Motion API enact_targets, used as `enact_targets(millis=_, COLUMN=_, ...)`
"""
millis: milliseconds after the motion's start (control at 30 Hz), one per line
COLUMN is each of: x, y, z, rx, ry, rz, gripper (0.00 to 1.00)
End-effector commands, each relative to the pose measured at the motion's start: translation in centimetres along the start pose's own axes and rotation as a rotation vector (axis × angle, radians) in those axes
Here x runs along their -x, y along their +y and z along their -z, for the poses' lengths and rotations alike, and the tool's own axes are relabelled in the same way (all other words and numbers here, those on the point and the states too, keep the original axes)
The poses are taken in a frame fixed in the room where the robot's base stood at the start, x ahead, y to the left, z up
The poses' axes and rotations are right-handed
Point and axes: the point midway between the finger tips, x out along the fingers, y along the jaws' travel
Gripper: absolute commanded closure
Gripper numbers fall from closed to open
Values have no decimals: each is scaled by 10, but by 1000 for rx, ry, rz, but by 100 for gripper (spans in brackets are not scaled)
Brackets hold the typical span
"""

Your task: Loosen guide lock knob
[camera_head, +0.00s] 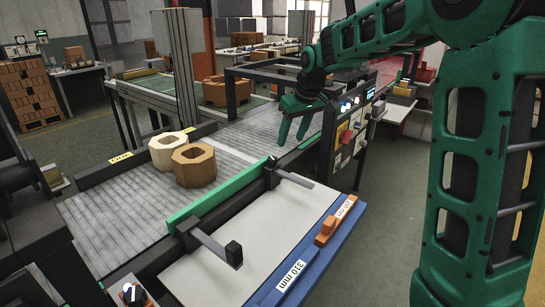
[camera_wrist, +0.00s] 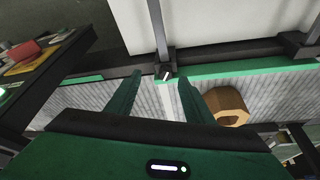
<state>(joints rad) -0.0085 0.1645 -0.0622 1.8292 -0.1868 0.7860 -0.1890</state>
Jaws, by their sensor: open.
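My gripper (camera_head: 293,130) is open and empty, hanging over the roller conveyor just beyond the far end of the green guide rail (camera_head: 225,193). In the wrist view its two green fingers (camera_wrist: 158,95) stand apart, pointing toward the rail. A small dark knob with a white mark (camera_wrist: 165,74) sits on the rail's bracket, between the fingers in that picture; contact is not visible. The far bracket (camera_head: 272,168) also shows in the head view, its knob too small to make out clearly. Another dark knob with a white mark (camera_head: 132,293) is at the lower left.
Two hexagonal hollow blocks, one pale (camera_head: 168,150) and one brown (camera_head: 194,165), stand on the conveyor (camera_head: 110,215) behind the rail. Guide rods (camera_head: 215,248) extend over the white side table (camera_head: 260,240). A control panel (camera_head: 352,125) stands close to the right of my gripper.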

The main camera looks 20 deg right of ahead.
Motion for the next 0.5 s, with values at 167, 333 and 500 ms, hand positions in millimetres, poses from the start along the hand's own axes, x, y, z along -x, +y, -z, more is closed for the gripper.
enact_targets(millis=167, x=-14, y=-15, z=30, rx=62, ry=28, rz=23, gripper=52)
enact_targets(millis=333, x=-28, y=-18, z=34, rx=70, ry=32, rz=27, gripper=52)
enact_targets(millis=500, x=-56, y=-19, z=34, rx=69, ry=29, rz=27, gripper=52)
